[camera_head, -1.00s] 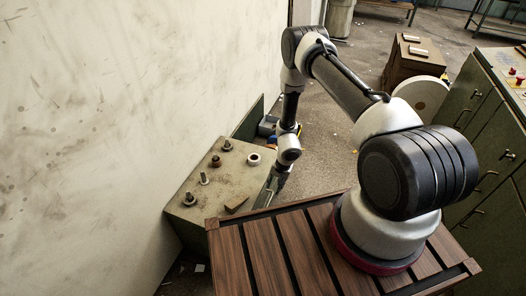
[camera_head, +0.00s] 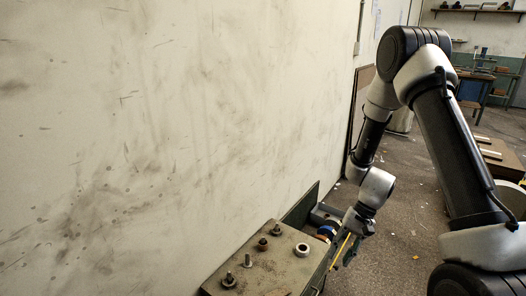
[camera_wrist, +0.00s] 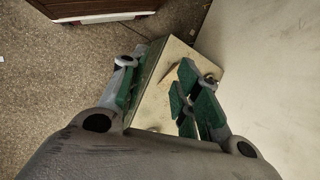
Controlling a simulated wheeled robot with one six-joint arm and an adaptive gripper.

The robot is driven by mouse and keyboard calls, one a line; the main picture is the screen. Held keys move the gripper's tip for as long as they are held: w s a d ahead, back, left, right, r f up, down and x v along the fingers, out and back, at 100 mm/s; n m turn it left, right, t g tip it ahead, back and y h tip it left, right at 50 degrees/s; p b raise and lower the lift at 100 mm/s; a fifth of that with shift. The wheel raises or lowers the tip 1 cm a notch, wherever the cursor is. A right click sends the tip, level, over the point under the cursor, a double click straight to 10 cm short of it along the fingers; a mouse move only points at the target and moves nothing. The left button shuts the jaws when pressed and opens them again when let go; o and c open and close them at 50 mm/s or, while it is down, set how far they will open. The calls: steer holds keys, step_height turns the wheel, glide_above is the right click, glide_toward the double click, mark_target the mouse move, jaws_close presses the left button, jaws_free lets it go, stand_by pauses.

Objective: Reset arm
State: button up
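My gripper (camera_head: 347,242) hangs on the end of my arm at the right of the pale-topped block (camera_head: 258,278) in the head view. In the wrist view its two green-padded fingers (camera_wrist: 158,97) stand apart, with nothing seen held between them. The block top (camera_wrist: 160,104) shows below and beyond the fingers. Upright bolts or pegs (camera_head: 248,261) and a pale ring (camera_head: 302,250) stand on the block in the head view.
A stained pale wall (camera_head: 180,130) runs along the left, close behind the block. A blue item (camera_head: 326,231) lies beyond the block, near my gripper. Open floor (camera_head: 405,200) lies to the right. A workbench (camera_head: 487,85) stands far back.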

steer(key=s+d+r+n+t+h, duration=0.1)
steer(key=s+d+r, duration=0.3)
steer(key=r, duration=0.8)
steer(key=s+d+r+n+t+h, duration=0.2)
steer(key=s+d+r+t, duration=0.2)
steer(key=s+r, duration=0.3)
steer(key=s+d+r+n+t+h, duration=0.1)
steer(key=s+d+r, duration=0.3)
steer(key=r, duration=1.4)
steer(key=shift+s+d+n+t+h, duration=0.25)
steer(key=shift+s+t+h, duration=0.25)
steer(key=shift+s+t, duration=0.25)
